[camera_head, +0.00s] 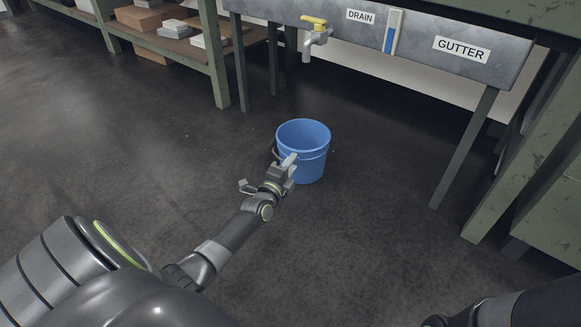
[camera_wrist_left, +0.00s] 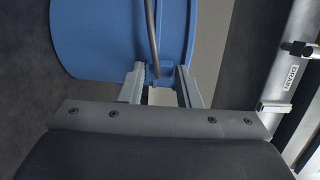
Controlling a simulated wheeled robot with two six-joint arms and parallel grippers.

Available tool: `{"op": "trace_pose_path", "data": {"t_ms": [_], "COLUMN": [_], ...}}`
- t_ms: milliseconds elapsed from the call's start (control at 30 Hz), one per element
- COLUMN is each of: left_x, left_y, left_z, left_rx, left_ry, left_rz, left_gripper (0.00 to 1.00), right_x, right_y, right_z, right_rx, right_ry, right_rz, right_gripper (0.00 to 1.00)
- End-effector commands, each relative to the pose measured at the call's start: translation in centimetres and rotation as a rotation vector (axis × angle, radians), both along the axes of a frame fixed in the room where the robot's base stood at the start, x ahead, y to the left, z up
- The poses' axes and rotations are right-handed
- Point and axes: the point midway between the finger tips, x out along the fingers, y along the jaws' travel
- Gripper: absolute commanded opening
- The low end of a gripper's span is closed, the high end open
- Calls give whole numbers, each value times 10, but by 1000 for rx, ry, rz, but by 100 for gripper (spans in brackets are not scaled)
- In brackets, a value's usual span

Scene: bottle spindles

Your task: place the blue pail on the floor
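The blue pail (camera_head: 314,166) is upright over the dark floor (camera_head: 390,230), in front of the metal gutter. No clear gap shows under it, but I cannot tell for sure that its base touches the floor. My left gripper (camera_head: 289,161) is at the pail's near left side. My right gripper is out of view.
A gutter (camera_head: 420,62) with a yellow-handled tap (camera_head: 314,40) stands behind the pail. Green table legs (camera_head: 467,160) are at right. A shelf with boxes (camera_head: 145,17) is at the upper left. The floor around the pail is clear.

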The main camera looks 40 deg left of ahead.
Motion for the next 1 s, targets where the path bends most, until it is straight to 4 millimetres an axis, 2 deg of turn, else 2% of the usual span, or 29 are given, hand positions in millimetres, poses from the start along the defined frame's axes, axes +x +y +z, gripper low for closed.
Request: {"op": "trace_pose_path", "data": {"t_ms": [33, 133, 400, 533, 667, 1000], "left_x": [0, 0, -1, -9, -28, -93], "left_y": [0, 0, 0, -1, -4, -13], "left_z": [0, 0, 0, 1, 4, 3], "left_rx": [0, 0, 0, -1, 0, -2], "left_ry": [0, 0, 0, 2, 2, 3], "left_rz": [0, 0, 0, 1, 0, 1], "left_gripper": [37, 48, 48, 48, 48, 48], "right_x": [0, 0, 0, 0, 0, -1], "right_y": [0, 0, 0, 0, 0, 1], "right_z": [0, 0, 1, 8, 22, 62], "right_rx": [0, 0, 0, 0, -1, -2], "right_ry": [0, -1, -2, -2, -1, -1], "right_rz": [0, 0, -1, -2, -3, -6], "right_gripper": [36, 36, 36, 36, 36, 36]}}
